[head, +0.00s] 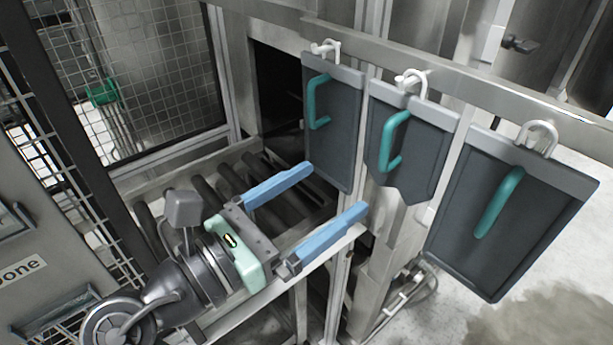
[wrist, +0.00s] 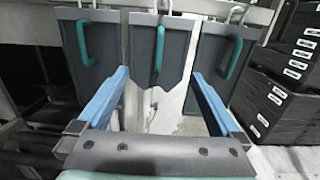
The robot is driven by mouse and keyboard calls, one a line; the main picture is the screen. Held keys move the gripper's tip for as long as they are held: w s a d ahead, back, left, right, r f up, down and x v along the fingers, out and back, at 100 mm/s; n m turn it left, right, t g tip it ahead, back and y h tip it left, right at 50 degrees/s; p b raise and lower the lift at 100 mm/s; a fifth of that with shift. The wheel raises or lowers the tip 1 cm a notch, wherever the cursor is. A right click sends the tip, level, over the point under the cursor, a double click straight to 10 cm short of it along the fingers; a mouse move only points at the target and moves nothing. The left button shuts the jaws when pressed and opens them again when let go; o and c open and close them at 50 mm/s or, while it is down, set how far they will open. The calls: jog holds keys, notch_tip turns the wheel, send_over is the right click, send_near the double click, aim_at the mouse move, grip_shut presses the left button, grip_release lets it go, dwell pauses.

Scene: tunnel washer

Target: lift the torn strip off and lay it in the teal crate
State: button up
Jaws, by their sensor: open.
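Three dark grey strips with teal handles hang from white hooks on a metal rail. The middle strip (head: 417,150) is shorter, with an uneven, angled bottom edge; it is the torn one. In the wrist view the torn strip (wrist: 141,50) hangs ahead between the finger directions, its teal handle (wrist: 159,48) near the centre. My gripper (head: 337,188) is open and empty, its blue fingers pointing toward the strips, lower than the torn strip's handle. The fingers also show in the wrist view (wrist: 160,73). I cannot make out a teal crate in either view.
The left strip (head: 345,125) and right strip (head: 540,210) hang close on either side. A roller conveyor (head: 148,222) runs below my gripper, toward a dark opening (head: 277,95). Mesh fencing (head: 150,65) stands at left. Stacked black crates (wrist: 287,75) stand at right in the wrist view.

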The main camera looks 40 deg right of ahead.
aim_at(384, 143)
jog(key=d, duration=0.2)
jog(key=d+b, duration=0.1)
jog(key=d, duration=0.2)
jog(key=w+d+r, duration=0.1)
jog(key=d, duration=0.2)
jog(key=shift+d, duration=0.2)
jog(key=shift+d+f, duration=0.2)
jog(key=shift+d, duration=0.7)
grip_shut()
jog(key=shift+r+p, duration=0.7)
jog(key=shift+p, duration=0.4)
dwell(1.9)
